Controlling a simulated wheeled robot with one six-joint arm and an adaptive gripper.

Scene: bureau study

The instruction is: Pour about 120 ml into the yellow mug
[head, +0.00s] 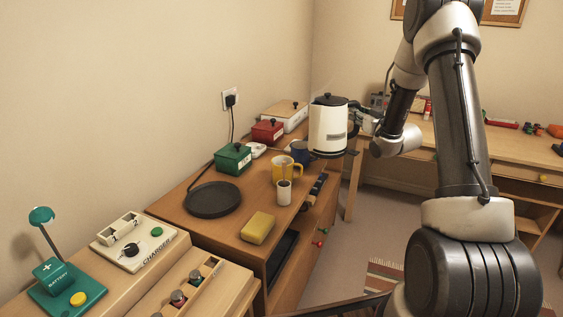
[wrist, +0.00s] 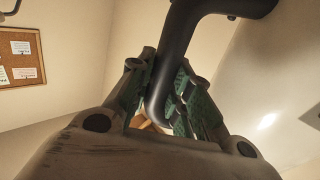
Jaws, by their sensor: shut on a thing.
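A white kettle (head: 328,128) with a black lid and base hangs upright in the air behind the mugs. My gripper (head: 359,117) is shut on its black handle. In the wrist view the dark handle (wrist: 172,75) runs between the green-padded fingers of my gripper (wrist: 160,105). The yellow mug (head: 281,170) stands upright on the wooden cabinet, in front of the kettle and a little left of it. Its handle points right. The inside of the mug and the kettle's spout are too small or hidden to make out.
A white cup (head: 284,193) stands just in front of the yellow mug and a blue mug (head: 299,152) just behind it. A black round plate (head: 213,200), a yellow sponge (head: 258,228) and a green box (head: 233,158) share the cabinet top (head: 225,233). A desk (head: 465,150) stands behind right.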

